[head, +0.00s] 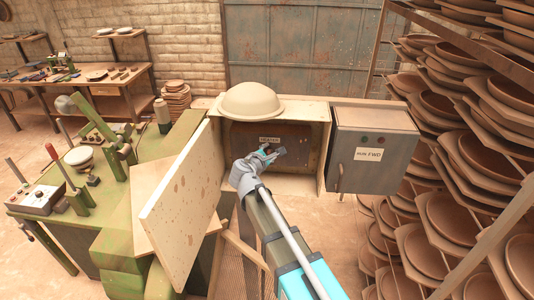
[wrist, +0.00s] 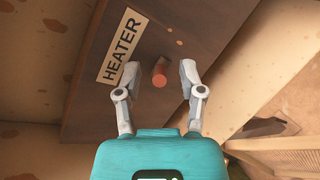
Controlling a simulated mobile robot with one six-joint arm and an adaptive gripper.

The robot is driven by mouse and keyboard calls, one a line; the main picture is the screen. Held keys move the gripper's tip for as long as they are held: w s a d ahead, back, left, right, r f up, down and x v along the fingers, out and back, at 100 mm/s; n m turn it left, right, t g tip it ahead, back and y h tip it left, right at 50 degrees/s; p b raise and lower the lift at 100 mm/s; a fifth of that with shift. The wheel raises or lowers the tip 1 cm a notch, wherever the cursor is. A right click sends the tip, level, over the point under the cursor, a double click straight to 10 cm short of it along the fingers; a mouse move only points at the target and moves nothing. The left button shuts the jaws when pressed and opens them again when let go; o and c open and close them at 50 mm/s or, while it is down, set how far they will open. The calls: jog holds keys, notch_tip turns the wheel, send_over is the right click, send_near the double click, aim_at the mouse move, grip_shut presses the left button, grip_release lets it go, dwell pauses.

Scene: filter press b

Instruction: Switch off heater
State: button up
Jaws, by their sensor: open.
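The heater panel (head: 295,134) is a dark brown board inside an open cabinet, with a white HEATER label (head: 269,140). In the wrist view the panel (wrist: 205,30) is tilted and the label (wrist: 119,46) sits left of a red-orange knob or lever (wrist: 160,72). My gripper (head: 278,152) reaches into the cabinet in the head view and hides part of the panel. In the wrist view my gripper (wrist: 158,74) is open, with one finger on each side of the red-orange part. No clear contact shows.
The cabinet door (head: 175,195) stands open to the left of my arm. A pale bowl (head: 251,100) sits on the cabinet top. A grey box marked RUN.FWD (head: 372,155) is to the right. Racks of plates (head: 450,170) fill the right side. A green machine (head: 110,200) stands left.

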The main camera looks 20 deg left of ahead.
jog(key=shift+c, duration=0.3)
grip_shut()
